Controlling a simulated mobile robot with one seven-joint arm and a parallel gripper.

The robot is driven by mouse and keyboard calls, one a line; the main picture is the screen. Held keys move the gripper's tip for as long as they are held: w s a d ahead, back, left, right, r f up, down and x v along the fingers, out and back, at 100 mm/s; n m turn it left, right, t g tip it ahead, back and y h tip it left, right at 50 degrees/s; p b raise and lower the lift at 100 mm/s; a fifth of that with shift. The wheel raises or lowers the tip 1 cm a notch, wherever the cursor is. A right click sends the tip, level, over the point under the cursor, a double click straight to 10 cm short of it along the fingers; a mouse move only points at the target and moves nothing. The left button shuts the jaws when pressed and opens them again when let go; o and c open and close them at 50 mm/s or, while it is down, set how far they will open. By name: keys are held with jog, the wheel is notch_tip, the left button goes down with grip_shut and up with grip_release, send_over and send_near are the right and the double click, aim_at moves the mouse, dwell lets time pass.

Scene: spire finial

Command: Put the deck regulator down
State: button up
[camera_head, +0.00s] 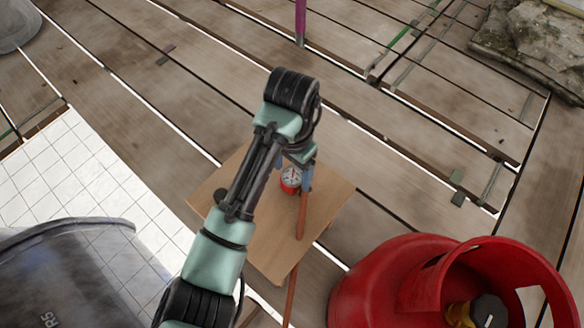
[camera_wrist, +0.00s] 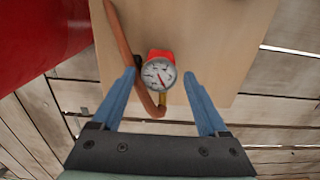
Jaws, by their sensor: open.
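The deck regulator (camera_head: 291,179) has a red body and a round white dial gauge. It sits on a small wooden table (camera_head: 335,205). In the wrist view, the regulator (camera_wrist: 158,73) shows its dial face, a brass fitting below it and a brown-orange hose (camera_wrist: 122,40) on its left. My gripper (camera_wrist: 160,76) is open, its two blue fingers spread to either side of the regulator with gaps on both sides. In the head view, my arm covers part of the table and one blue finger shows just right of the dial.
A red gas cylinder (camera_head: 375,285) with an open collar stands close on the right. The hose (camera_head: 302,215) crosses the table and hangs over its front edge. A dark rounded container (camera_head: 70,270) is at lower left. Plank decking has gaps; a purple pole (camera_head: 300,20) stands behind.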

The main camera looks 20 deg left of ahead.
aim_at(293, 176)
notch_tip(293, 176, up, 12)
jog(key=p, duration=0.8)
jog(key=shift+f+p, duration=0.15)
jog(key=shift+p, duration=0.15)
jog(key=shift+w, duration=0.1)
